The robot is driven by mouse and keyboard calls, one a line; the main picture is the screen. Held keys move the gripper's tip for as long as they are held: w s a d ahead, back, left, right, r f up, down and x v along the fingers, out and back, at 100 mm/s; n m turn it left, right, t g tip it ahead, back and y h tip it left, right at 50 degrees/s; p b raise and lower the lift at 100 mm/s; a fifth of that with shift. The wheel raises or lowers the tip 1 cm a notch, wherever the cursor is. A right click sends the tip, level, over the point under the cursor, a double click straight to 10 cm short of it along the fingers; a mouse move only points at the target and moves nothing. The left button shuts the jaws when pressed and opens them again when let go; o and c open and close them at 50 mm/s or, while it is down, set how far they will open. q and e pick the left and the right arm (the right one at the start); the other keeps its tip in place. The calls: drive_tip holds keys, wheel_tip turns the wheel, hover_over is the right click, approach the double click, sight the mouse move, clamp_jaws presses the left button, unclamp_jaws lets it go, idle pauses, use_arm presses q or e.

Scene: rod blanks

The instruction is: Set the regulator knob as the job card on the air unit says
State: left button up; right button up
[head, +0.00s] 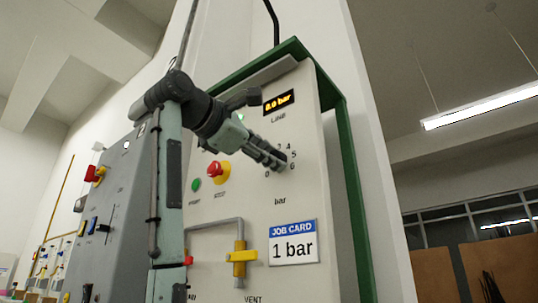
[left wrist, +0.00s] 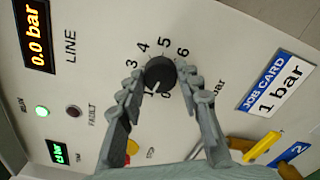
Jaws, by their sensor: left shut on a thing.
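The regulator knob (left wrist: 160,72) is black and round, with a printed scale around it on the pale panel. A short white mark shows at its lower edge in the left wrist view, near the 0 and 1; its exact setting I cannot tell. My left gripper (left wrist: 161,78) is shut on the knob, one finger on each side. In the head view my left gripper (head: 282,163) hides the knob. The job card (head: 294,243) reads 1 bar; it also shows in the left wrist view (left wrist: 279,82). The line display (head: 279,101) reads 0.0 bar. My right gripper is not in view.
A red stop button (head: 218,170) on a yellow base and a green button (head: 196,184) sit left of the knob. A yellow vent valve handle (head: 241,256) is below, on a grey pipe. A green frame (head: 352,190) edges the panel's right side.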

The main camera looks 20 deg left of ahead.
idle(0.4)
use_arm(q)
drive_tip(key=o, duration=1.2)
drive_tip(key=shift+c, duration=0.2)
drive_tip(key=v, duration=1.2)
